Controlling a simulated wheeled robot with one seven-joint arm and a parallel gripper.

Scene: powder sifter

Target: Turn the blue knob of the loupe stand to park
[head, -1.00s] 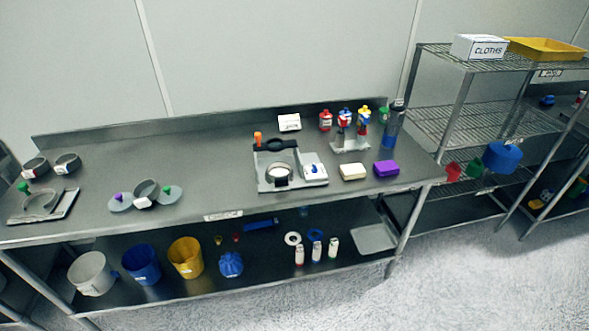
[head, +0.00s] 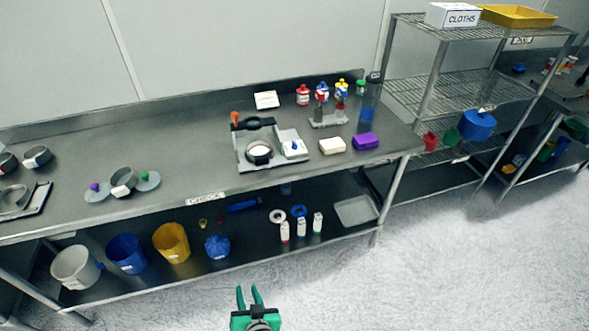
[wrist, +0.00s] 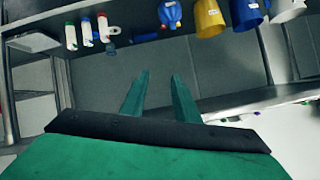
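The loupe stand (head: 243,160) appears to be the grey frame with a dark ring, standing on the steel bench in the head view. A small blue knob (head: 294,146) shows on the pale block at its right side; its pointing direction is too small to read. My gripper (head: 250,292) is at the bottom of the head view, out in front of the bench and well apart from the stand. Its two green fingers are spread with nothing between them. The wrist view shows the open fingers (wrist: 160,95) too, with the stand out of that view.
A cream block (head: 332,146) and a purple block (head: 366,141) lie right of the stand. Bottles (head: 303,96) stand behind. Buckets (head: 171,242) and small bottles (head: 301,226) fill the lower shelf. A wire rack (head: 437,85) stands at right. The floor in front is clear.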

